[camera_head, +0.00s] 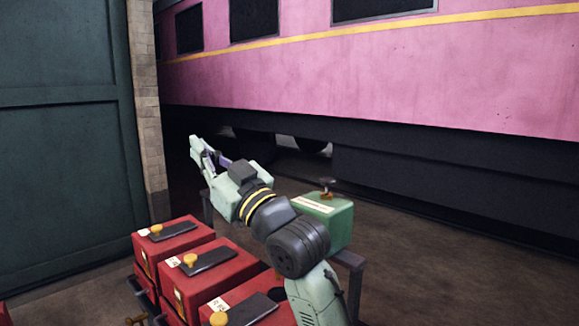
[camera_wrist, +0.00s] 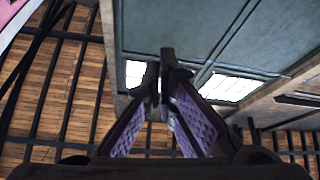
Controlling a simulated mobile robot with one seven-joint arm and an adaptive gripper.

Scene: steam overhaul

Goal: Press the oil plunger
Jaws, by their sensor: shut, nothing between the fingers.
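A green box (camera_head: 338,228) with a white label stands to the right of my arm in the head view. A dark round-topped plunger knob (camera_head: 327,182) on a short stem sticks up from its top. My gripper (camera_head: 195,145) is raised to the left of the green box, apart from it, and points up and to the left. In the wrist view my gripper (camera_wrist: 165,75) shows its two purple-padded fingers meeting at the tips, shut and empty. The box and plunger are not in the wrist view. My arm hides the box's left side.
Several red boxes (camera_head: 172,247) with yellow knobs and dark lids stand at the lower left. A pink train carriage (camera_head: 400,75) fills the back, and a green door (camera_head: 65,130) stands at left. The wrist view shows a wooden roof (camera_wrist: 60,90). Floor right of the green box is clear.

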